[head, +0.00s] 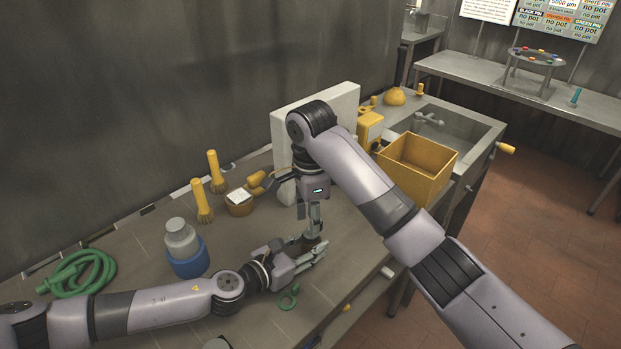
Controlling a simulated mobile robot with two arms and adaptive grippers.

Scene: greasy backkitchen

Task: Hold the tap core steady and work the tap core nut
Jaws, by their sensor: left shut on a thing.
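My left gripper (312,248) reaches in low from the left over the bench and is shut on a small dark brown piece (316,241), which looks like the tap core. The fingers cover most of it. My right gripper (314,226) points straight down from above, its fingertips at or just over the top of that piece. I cannot tell whether its fingers are open or shut, or whether they touch it. The tap core nut cannot be made out; it is too small or hidden by the grippers.
A green ring-shaped tool (289,297) lies just in front of my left gripper. Two yellow brushes (202,201), a blue-based grey container (187,251) and a green hose (80,272) are left. A white board (345,103) stands behind; a yellow bin (416,166) is right.

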